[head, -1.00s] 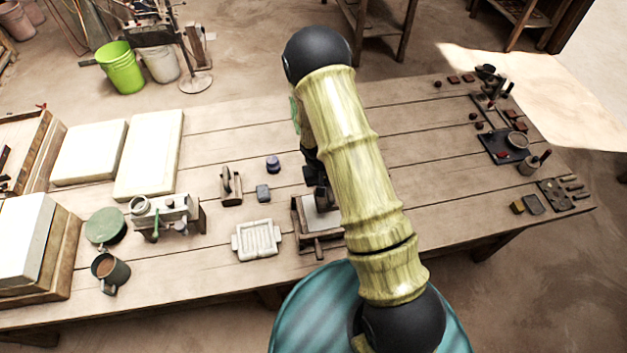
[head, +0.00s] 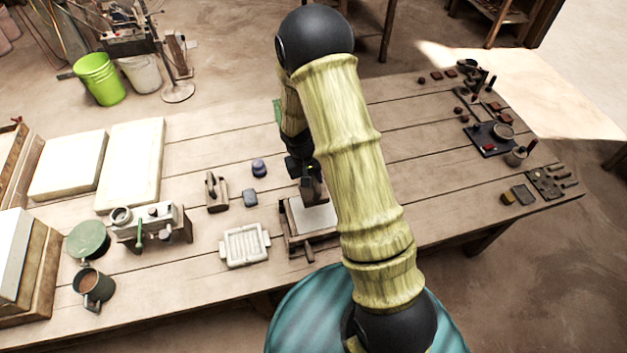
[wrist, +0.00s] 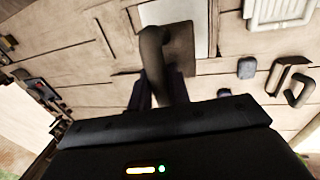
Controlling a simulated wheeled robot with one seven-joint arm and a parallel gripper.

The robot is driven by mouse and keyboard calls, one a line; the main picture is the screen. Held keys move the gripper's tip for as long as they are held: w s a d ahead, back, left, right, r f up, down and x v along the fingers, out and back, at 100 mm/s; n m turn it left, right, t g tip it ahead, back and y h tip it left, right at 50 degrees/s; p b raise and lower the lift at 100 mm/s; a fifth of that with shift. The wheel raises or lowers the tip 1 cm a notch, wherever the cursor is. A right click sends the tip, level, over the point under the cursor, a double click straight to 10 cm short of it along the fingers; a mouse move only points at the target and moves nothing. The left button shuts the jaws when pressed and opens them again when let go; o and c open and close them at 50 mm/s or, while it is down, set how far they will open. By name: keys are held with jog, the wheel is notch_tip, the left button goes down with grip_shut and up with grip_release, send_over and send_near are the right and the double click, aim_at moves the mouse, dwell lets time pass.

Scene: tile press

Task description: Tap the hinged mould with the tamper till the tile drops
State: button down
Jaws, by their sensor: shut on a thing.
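My gripper (wrist: 160,92) is shut on a dark, upright handle (wrist: 152,45), which looks like the tamper's. A flat brown block (wrist: 181,48) shows beside the handle in the wrist view; I cannot tell if it is the tamper's foot. In the head view my gripper (head: 306,178) is at the back edge of the wooden mould (head: 292,238). The mould has a pale panel (head: 316,219) inside its frame and a bar along its front. My arm hides its right side. I cannot tell whether the tamper touches the mould, and no separate tile is visible.
A white ribbed tray (head: 245,244) lies left of the mould. A grey-blue block (head: 250,198), a purple jar (head: 259,168) and a handled wooden tool (head: 216,192) stand behind it. A metal device (head: 150,226) and a mug (head: 94,287) are farther left.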

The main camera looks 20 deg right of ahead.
jog(key=shift+f+b, duration=1.75)
jog(key=shift+f, duration=0.75)
notch_tip(320, 180, down, 6)
jog(key=b, duration=0.4)
jog(key=shift+r+b, duration=0.25)
jog(key=shift+b, duration=0.1)
jog(key=shift+r+p, duration=0.35)
jog(key=shift+r, duration=0.05)
notch_tip(320, 180, up, 4)
jog(key=p, duration=0.3)
jog(key=shift+r, duration=0.25)
jog(key=shift+f, duration=0.15)
jog(key=shift+f, duration=0.1)
